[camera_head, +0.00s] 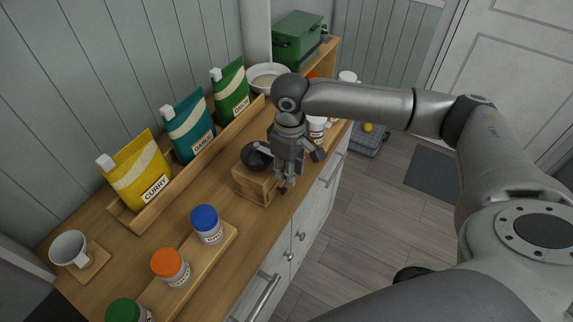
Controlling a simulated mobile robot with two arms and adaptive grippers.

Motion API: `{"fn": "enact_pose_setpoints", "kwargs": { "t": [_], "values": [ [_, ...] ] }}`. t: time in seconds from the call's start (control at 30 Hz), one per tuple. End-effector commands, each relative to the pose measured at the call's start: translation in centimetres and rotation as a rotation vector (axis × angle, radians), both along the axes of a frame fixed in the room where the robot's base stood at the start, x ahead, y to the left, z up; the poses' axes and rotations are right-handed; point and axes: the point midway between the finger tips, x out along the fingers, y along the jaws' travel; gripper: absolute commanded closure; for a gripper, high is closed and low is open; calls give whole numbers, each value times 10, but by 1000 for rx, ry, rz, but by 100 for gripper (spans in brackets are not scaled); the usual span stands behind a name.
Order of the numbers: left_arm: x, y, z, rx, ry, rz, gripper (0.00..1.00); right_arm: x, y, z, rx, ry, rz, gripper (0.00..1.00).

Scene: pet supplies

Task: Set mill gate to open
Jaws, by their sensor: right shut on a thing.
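The mill (254,186) is a wooden box with a dark round top (254,156), standing on the counter near its front edge. My right gripper (286,187) points down at the mill's right front side. It is shut on a small part there, which looks like the mill gate; the fingers mostly hide it, so I cannot tell the gate's position. My left gripper is not in view.
Curry, garlic and green pouches (231,90) stand in a wooden rack behind the mill. Jars with blue (206,225), orange and green lids stand on a wooden strip at front left. A white cup (70,248) is at far left. A bowl (267,78) and green box (298,40) are at the back.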

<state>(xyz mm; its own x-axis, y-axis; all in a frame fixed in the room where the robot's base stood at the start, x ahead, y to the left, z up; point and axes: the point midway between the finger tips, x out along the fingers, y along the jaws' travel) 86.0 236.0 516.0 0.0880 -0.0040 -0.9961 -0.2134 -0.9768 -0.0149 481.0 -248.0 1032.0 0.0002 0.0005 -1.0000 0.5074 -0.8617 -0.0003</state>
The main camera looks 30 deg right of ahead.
Motion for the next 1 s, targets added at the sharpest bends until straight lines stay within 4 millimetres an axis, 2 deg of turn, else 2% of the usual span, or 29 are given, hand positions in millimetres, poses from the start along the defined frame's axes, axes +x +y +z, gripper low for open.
{"fn": "enact_pose_setpoints", "kwargs": {
  "t": [0.07,0.1,0.27,0.57,0.67,0.77,1.0],
  "values": [
    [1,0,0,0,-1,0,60,-1,-1,-1,-3,4,-1,100],
    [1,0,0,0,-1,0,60,-1,-1,-1,-3,4,-1,74],
    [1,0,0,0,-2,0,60,-1,-1,-1,-3,3,-1,54],
    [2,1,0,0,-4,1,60,0,0,0,-1,2,-1,54],
    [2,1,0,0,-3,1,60,0,0,6,-1,-1,-1,54],
    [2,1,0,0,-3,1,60,1,0,20,0,-1,-1,54],
    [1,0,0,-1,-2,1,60,1,0,71,-1,-3,-1,54]
  ]
}}
